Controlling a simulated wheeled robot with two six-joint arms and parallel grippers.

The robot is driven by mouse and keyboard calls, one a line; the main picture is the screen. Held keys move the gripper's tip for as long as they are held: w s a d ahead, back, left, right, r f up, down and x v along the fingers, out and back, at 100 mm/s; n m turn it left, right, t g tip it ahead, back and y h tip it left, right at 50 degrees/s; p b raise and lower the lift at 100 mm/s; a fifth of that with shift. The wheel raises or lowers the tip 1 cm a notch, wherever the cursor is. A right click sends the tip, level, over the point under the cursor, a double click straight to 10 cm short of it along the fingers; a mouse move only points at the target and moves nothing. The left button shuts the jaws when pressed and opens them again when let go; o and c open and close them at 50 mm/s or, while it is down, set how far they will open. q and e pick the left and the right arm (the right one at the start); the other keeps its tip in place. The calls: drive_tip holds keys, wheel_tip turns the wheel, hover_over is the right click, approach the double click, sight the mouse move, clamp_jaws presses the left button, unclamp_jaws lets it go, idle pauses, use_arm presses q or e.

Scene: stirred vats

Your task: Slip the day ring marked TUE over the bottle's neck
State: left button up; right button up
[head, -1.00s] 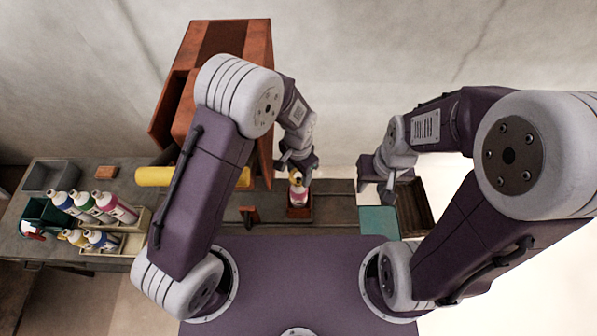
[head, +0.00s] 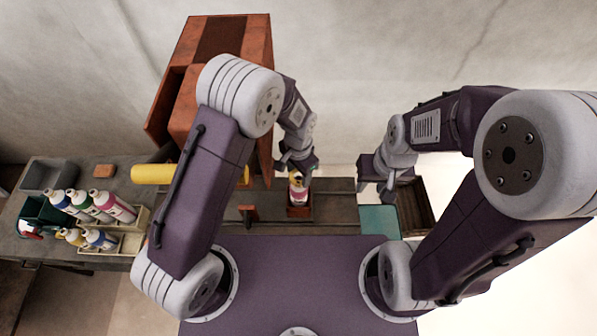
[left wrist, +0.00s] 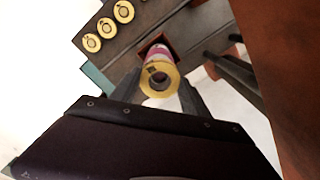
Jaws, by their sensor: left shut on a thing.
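My left gripper (head: 297,169) is shut on a yellow day ring (left wrist: 161,77), directly above the bottle. The bottle (head: 299,194), with a pink and white body, stands upright in a reddish-brown holder (head: 299,212). In the left wrist view the ring lies between the dark fingers and covers the bottle's top (left wrist: 157,53). I cannot tell whether the neck is inside the ring, and its lettering is too small to read. My right gripper (head: 376,191) is open and empty, off to the right, near a teal surface.
Several yellow rings lie in a row on the bench, one of them a ring (left wrist: 91,43) at upper left of the wrist view. Bottles in a cream tray (head: 125,243) stand at the left. A tall reddish-brown cabinet (head: 255,60) rises close behind my left arm. A teal mat (head: 380,222) lies at the right.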

sight(298, 180)
use_arm(q)
drive_tip(key=shift+f+b, duration=0.65)
drive_tip(key=shift+f, duration=0.3)
drive_tip(key=shift+s+f+b, duration=0.4)
drive_tip(key=shift+f+b, duration=0.25)
drive_tip(key=shift+f, duration=0.15)
drive_tip(key=o, duration=1.4)
drive_tip(key=shift+r, duration=0.1)
